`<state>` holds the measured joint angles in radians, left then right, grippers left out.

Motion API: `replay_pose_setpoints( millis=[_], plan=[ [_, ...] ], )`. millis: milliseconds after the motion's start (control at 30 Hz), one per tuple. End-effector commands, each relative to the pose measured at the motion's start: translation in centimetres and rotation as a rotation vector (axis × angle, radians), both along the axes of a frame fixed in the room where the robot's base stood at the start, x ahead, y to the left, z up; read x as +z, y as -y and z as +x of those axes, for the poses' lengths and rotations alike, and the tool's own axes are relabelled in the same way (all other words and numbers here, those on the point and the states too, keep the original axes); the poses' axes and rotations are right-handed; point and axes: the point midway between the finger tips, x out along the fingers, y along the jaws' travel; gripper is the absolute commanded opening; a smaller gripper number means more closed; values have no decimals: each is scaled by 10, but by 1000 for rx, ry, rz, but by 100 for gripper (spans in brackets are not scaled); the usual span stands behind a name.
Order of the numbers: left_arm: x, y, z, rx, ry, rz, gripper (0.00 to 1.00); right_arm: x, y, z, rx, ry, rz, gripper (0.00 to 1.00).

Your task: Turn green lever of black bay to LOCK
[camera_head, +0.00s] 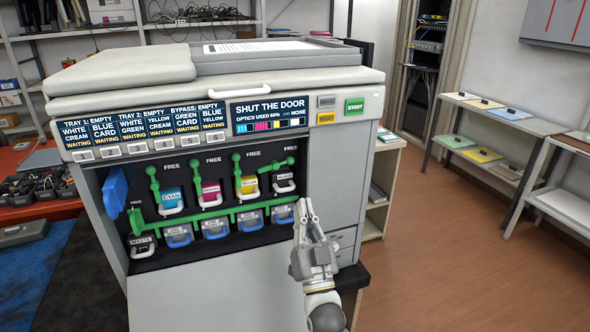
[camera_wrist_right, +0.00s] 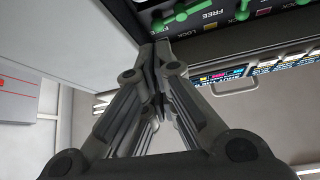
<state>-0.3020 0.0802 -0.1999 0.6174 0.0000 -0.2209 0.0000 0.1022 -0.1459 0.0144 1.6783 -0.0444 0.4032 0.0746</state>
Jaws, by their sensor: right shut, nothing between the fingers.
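The black bay (camera_head: 284,183) is the rightmost of the toner bays in the open printer front. Its green lever (camera_head: 276,165) lies nearly level, with its upper end pointing right. The levers of the cyan (camera_head: 153,180), magenta (camera_head: 196,184) and yellow (camera_head: 238,168) bays stand nearly upright. My right gripper (camera_head: 304,208) is shut and empty, just right of and below the black bay, apart from its lever. In the right wrist view the closed fingertips (camera_wrist_right: 156,48) are below a green lever (camera_wrist_right: 182,13) near FREE and LOCK labels. My left gripper is out of view.
A blue door flap (camera_head: 115,193) stands open at the left. A green bar (camera_head: 220,212) runs below the bays, above several blue-handled boxes. The printer display (camera_head: 270,111) reads SHUT THE DOOR. Floor to the right is clear.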

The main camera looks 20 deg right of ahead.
Motion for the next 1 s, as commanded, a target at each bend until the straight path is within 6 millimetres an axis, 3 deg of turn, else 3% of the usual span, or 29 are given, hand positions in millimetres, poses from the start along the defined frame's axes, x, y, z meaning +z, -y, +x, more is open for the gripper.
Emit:
replay_pose_setpoints(
  millis=[167, 500, 1000],
  plan=[
    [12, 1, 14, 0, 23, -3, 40, 26, 3, 32, -1, 3, -1, 0],
    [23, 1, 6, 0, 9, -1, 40, 53, 6, 74, -1, 0, -1, 0],
    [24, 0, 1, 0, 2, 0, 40, 56, 7, 81, -1, 0, -1, 0]
  ],
)
